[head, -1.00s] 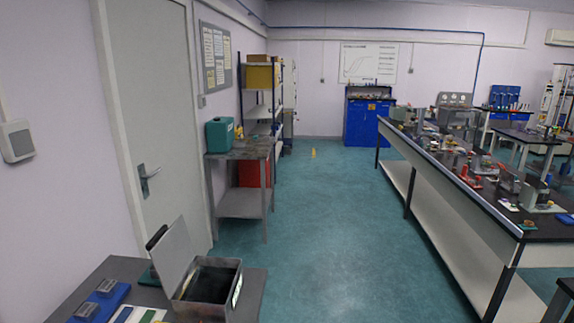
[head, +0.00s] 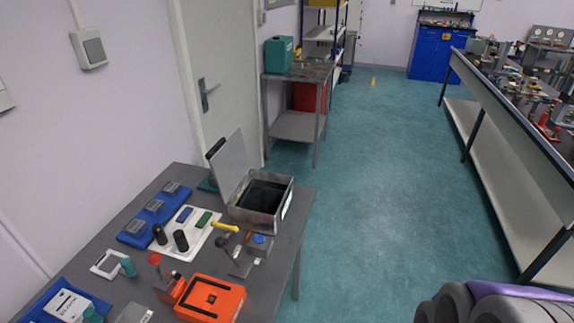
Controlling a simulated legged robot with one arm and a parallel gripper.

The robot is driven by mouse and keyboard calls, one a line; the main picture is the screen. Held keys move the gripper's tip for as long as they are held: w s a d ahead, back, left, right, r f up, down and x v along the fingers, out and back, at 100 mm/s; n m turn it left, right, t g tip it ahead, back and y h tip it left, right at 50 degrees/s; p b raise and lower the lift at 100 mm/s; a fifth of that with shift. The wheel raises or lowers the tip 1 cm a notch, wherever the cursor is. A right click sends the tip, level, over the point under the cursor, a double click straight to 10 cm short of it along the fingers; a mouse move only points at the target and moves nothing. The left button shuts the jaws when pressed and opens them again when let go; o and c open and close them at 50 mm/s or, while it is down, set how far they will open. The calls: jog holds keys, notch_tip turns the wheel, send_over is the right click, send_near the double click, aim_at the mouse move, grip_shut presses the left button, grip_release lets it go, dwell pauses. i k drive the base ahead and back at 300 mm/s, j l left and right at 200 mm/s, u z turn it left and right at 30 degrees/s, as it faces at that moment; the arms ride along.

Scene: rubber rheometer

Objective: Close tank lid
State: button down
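The metal tank (head: 262,203) stands at the far end of the dark grey table on the left in the head view. It is an open box with a dark inside. Its lid (head: 233,165) is raised, leaning up and back on the tank's left side, with a black handle (head: 215,148) on its outer top edge. My gripper's fingers are not in view. A grey and purple rounded part at the bottom right looks like part of my own arm, well apart from the tank.
The table (head: 283,238) also holds a white tray (head: 163,242), blue blocks (head: 154,208), an orange box (head: 210,299) and a red-knobbed lever (head: 155,260) near the tank. The teal floor is clear to the right, up to a long bench (head: 519,118).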

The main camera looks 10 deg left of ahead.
aim_at(231, 164)
jog(key=i+u, duration=0.15)
jog(key=u, duration=0.3)
jog(key=i+u, duration=0.2)
jog(key=u, duration=0.2)
